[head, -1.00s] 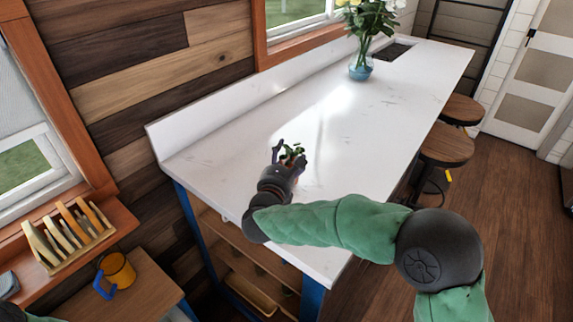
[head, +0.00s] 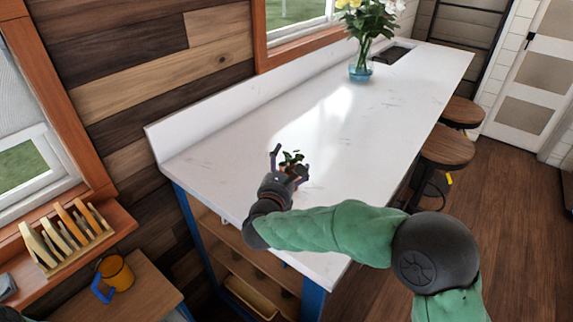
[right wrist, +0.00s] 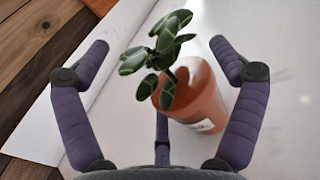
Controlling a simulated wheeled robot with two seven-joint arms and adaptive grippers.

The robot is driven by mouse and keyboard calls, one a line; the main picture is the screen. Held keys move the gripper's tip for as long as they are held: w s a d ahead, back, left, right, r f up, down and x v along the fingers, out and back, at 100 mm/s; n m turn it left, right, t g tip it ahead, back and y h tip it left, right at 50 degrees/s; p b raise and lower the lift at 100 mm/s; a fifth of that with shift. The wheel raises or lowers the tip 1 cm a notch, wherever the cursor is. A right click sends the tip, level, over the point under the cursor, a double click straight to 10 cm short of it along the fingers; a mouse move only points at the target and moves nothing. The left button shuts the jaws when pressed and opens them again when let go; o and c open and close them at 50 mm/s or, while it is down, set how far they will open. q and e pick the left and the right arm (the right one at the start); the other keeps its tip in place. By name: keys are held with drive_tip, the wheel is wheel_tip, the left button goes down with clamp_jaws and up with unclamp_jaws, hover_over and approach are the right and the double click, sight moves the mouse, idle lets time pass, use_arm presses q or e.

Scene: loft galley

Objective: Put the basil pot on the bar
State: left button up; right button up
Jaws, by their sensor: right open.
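The basil pot, a terracotta pot with dark green leaves, stands on the white bar top (head: 330,140). In the head view its leaves (head: 291,158) show just beyond my right gripper (head: 288,160), and the gripper hides part of the pot. In the right wrist view the orange pot (right wrist: 200,95) is between the spread fingers of my right gripper (right wrist: 175,75). The fingers are open, and a gap shows on both sides of the pot. The pot looks tilted in the wrist view. My left gripper is not in view.
A glass vase of flowers (head: 361,68) stands at the far end of the bar. Stools (head: 446,146) line its right side. The middle of the bar is clear.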

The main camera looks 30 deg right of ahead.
drive_tip(key=shift+r, duration=0.1)
drive_tip(key=shift+a+r+p, duration=0.1)
drive_tip(key=shift+p, duration=0.2)
drive_tip(key=p+v, duration=0.1)
drive_tip(key=v, duration=1)
drive_tip(key=shift+s+a, duration=0.2)
drive_tip(key=shift+s, duration=0.15)
idle(0.7)
